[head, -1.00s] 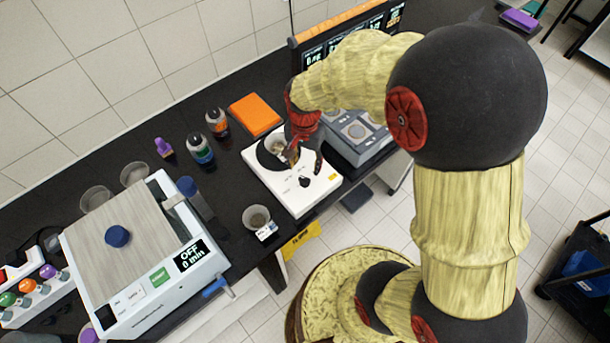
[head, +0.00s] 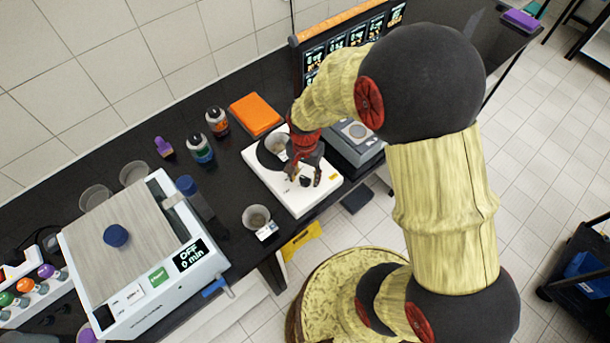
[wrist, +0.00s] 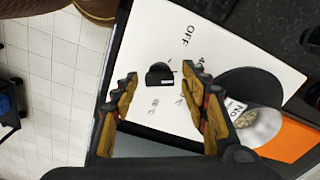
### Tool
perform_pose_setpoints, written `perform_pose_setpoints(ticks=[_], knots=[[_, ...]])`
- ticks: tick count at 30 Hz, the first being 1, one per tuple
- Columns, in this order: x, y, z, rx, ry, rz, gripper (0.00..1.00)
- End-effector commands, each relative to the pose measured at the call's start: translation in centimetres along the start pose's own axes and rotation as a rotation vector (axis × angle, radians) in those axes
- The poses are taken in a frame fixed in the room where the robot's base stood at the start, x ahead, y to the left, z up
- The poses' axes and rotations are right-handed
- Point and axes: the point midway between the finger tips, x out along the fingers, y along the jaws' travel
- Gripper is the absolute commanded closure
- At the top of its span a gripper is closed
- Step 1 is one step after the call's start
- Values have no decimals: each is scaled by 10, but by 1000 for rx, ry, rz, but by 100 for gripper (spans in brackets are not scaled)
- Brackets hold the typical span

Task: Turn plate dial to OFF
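The white hot plate (head: 268,183) stands on the black bench, and it shows large in the wrist view (wrist: 150,35). Its small black dial (wrist: 160,75) is on the front part of the white top, with a printed OFF (wrist: 188,36) up and to the right of it. Which mark the dial points to is hard to tell. My gripper (wrist: 160,82) is open, with one finger on each side of the dial and gaps visible between. In the head view my gripper (head: 304,178) is over the plate's front part and partly hides the dial.
A beaker (head: 276,143) sits on the plate's round black heating surface, close behind my gripper. An orange block (head: 255,114) lies behind the plate. A small cup (head: 256,217) stands to its left. A grey instrument (head: 345,148) stands to its right.

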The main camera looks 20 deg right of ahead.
Motion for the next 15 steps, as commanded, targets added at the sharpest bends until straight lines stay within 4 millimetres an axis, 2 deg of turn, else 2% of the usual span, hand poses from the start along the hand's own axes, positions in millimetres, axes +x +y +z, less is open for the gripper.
perform_pose_setpoints(ticks=[15], knots=[[0,0,0,0,0,0,87]])
